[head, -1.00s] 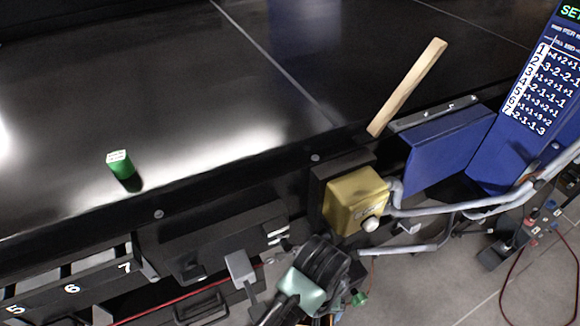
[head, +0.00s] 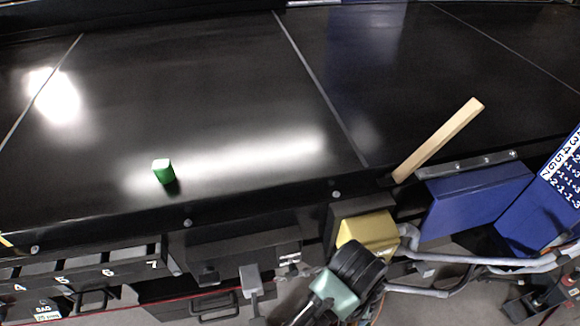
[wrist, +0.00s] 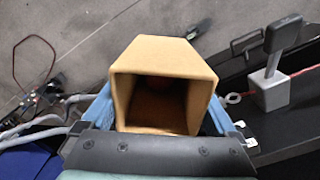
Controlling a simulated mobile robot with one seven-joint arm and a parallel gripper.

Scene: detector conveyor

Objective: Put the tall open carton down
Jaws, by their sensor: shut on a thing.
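The tall open carton (wrist: 160,54) is tan, and its open mouth faces the camera in the wrist view, showing a dark inside. My gripper (wrist: 158,108) has a blue finger on each side of the carton and is shut on it. Grey floor shows beyond the carton, so it is held in the air. In the head view my arm reaches in at the bottom, in front of the conveyor's edge.
The black conveyor (head: 230,110) is mostly clear, with a green block (head: 163,171) and a slanted wooden bar (head: 440,140). Numbered bins (head: 90,272) stand at lower left.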

